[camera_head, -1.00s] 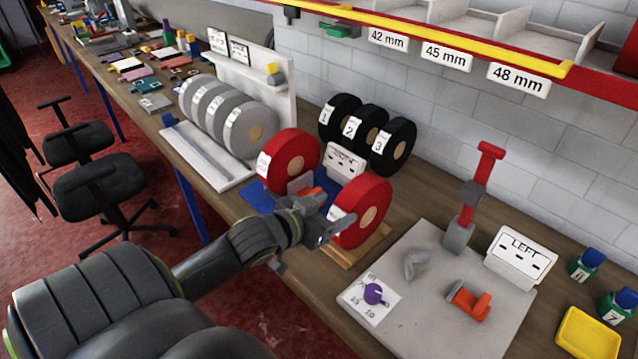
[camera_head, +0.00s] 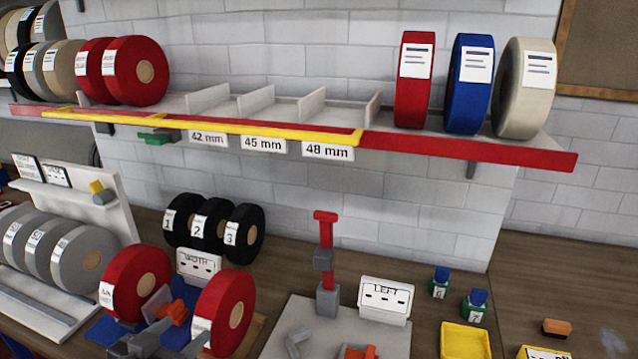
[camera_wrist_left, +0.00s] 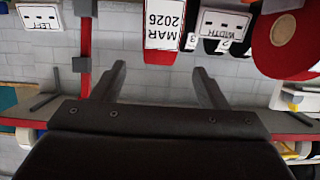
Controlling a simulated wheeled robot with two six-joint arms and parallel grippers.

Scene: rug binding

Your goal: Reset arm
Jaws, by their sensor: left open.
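My left gripper (camera_head: 150,338) shows at the bottom edge of the head view, in front of two red rolls: one on the left (camera_head: 135,280) and one on the right (camera_head: 232,312). Its jaws are open in the left wrist view (camera_wrist_left: 158,82), with nothing between the fingertips. That view is upside down. A red roll with a date label (camera_wrist_left: 165,25) shows above the gap between the fingers. The rest of my left arm is below the head view. My right gripper is not in view.
A red shelf (camera_head: 470,148) with a yellow rail (camera_head: 250,128) runs along the wall, holding red, blue and cream rolls at the right. Black rolls (camera_head: 212,225) and grey rolls (camera_head: 85,258) stand on the bench. A red post (camera_head: 326,255) rises beside the LEFT sign (camera_head: 385,298).

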